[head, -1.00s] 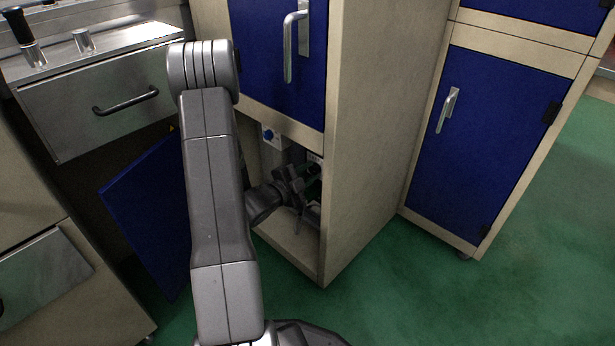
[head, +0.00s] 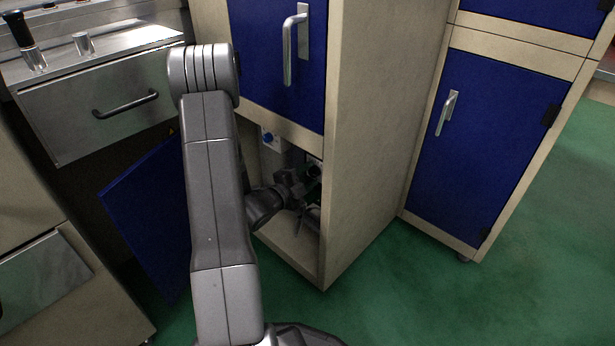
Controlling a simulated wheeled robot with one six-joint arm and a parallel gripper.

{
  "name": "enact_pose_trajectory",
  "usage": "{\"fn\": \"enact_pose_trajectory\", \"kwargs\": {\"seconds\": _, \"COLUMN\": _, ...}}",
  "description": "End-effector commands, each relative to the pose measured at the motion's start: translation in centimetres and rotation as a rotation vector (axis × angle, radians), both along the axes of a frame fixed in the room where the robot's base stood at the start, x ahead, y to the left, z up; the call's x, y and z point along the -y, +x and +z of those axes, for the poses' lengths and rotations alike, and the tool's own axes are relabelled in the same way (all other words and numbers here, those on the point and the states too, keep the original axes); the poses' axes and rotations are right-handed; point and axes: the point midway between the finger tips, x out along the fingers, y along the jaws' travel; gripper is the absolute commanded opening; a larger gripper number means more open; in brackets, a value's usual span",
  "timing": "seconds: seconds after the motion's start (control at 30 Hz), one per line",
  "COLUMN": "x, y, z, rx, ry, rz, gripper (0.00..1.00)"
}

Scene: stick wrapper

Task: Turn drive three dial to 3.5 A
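My gripper (head: 310,190) is inside the open lower compartment of the beige cabinet (head: 365,170), near its right inner wall. My arm and wrist hide much of the compartment. A small dark round part (head: 314,170) on a pale panel shows at the gripper's tip; I cannot tell whether it is the drive three dial. No scale or reading can be made out. A blue round knob (head: 267,138) sits on a pale box at the upper left of the compartment, apart from the gripper. Whether the fingers are open or shut is too small and dark to tell.
The compartment's blue door (head: 146,215) hangs open at the left. A closed blue door (head: 277,50) with a handle is above. A steel drawer (head: 105,108) is at the left, another blue cabinet (head: 484,140) at the right. Green floor (head: 410,300) is clear in front.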

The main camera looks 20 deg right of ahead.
Motion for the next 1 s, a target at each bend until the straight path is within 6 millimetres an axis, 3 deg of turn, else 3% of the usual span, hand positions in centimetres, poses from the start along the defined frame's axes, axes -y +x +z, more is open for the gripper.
{"fn": "enact_pose_trajectory", "kwargs": {"seconds": 0.43, "x": -0.9, "y": -0.3, "z": 0.2, "rx": -0.002, "ry": 0.000, "rz": 0.003, "gripper": 0.51}}
{"fn": "enact_pose_trajectory", "kwargs": {"seconds": 1.0, "x": -10.7, "y": -4.9, "z": 1.0, "rx": -0.003, "ry": 0.000, "rz": 0.004, "gripper": 0.51}}
